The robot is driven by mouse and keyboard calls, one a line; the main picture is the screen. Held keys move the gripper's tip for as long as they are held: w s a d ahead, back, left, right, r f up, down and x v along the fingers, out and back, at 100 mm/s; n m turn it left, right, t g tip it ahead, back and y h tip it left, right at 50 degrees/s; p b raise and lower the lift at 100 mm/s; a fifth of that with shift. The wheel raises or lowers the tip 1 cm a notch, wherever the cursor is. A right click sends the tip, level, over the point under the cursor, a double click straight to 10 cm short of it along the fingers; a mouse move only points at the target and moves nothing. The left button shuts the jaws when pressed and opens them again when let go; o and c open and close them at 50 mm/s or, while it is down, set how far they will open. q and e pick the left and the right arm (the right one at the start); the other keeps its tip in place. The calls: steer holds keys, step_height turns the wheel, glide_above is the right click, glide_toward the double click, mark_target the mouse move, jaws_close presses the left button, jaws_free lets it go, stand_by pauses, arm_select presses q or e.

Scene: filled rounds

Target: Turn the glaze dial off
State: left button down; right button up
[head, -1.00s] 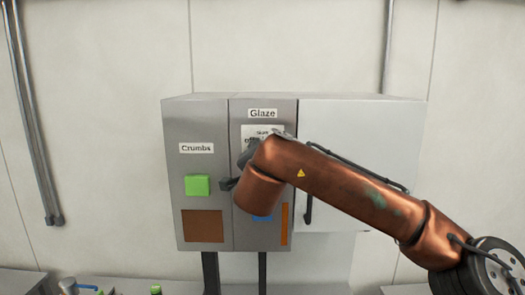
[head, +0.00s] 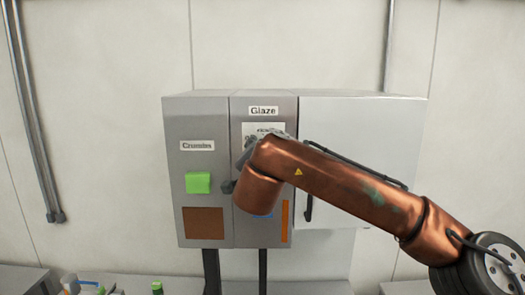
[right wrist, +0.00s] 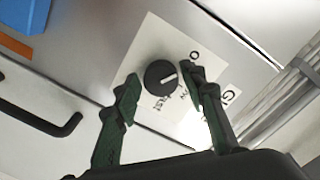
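The glaze dial (right wrist: 162,79) is a round black knob with a white pointer mark on a white label plate (right wrist: 185,45) in the right wrist view. My right gripper (right wrist: 165,92) is open, its two green-padded fingers on either side of the dial. I cannot tell whether the fingers touch it. My left gripper is not in view.
The Crumbs panel (head: 197,146) with a green button (head: 198,183) and a brown panel (head: 203,223) is left of the dial. A door with a black handle (head: 308,209) is at the right. A blue part (right wrist: 22,16) is near the dial. Bottles stand below left.

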steer(key=shift+o, duration=0.8)
steer(key=shift+d+r, duration=0.1)
steer(key=s, duration=1.2)
steer(key=shift+r, duration=0.15)
